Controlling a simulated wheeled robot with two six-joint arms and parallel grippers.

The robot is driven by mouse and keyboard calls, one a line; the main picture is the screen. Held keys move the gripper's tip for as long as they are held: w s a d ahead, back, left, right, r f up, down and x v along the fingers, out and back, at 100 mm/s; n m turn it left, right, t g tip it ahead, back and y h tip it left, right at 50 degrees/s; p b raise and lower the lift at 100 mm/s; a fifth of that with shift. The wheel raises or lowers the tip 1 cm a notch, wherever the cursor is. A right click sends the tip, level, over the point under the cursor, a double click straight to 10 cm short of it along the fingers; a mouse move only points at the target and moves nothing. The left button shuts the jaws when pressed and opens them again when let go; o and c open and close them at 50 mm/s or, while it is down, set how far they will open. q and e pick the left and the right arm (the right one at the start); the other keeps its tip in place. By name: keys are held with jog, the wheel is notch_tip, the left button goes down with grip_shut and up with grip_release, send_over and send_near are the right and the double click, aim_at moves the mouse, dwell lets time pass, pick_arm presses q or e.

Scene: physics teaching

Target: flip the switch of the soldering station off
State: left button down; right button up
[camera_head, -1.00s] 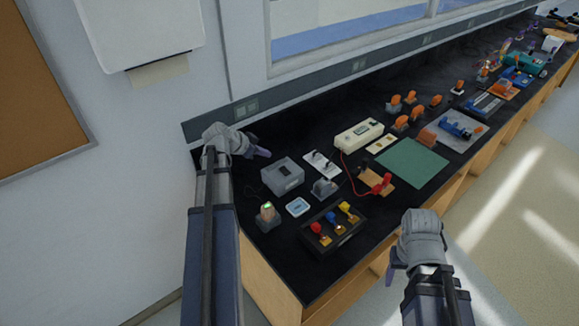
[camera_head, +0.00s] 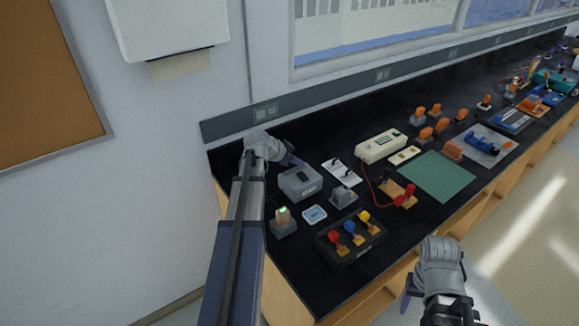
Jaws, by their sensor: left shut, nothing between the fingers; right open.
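I cannot tell for sure which device is the soldering station. A grey box with a dark part on top (camera_head: 300,184) stands near the left end of the black bench. A small grey block with a lit green top (camera_head: 284,224) stands in front of it. A cream box with a display (camera_head: 380,147) and a red cable stands further right. My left gripper (camera_head: 293,160) is shut and empty, just behind the grey box; its contact with the box cannot be made out. My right gripper (camera_head: 406,302) is open and empty, off the bench's front edge.
A black panel with red, blue and yellow levers (camera_head: 350,258) lies at the front edge. A white plate with two switches (camera_head: 342,172), a grey block with a lever (camera_head: 343,197) and a small blue-white tile (camera_head: 314,215) sit close together. A green mat (camera_head: 437,176) is bare.

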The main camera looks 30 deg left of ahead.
aim_at(306, 175)
pick_arm(q)
jog(key=shift+w+a+f+b, duration=0.1)
jog(key=shift+w+f+b, duration=0.1)
jog(key=shift+f+b, duration=0.85)
jog(key=shift+w+a+f+b, duration=0.15)
jog(key=shift+f+b, duration=0.55)
jog(key=shift+f, duration=0.6)
jog(key=shift+d, duration=0.1)
jog(key=shift+f+b, duration=0.25)
jog(key=shift+b, duration=0.05)
jog(key=shift+r, duration=0.1)
jog(key=shift+s+d, duration=0.3)
jog(key=shift+d, duration=0.2)
jog(key=shift+d+r, duration=0.1)
jog(key=shift+d, duration=0.15)
jog(key=shift+a, duration=0.1)
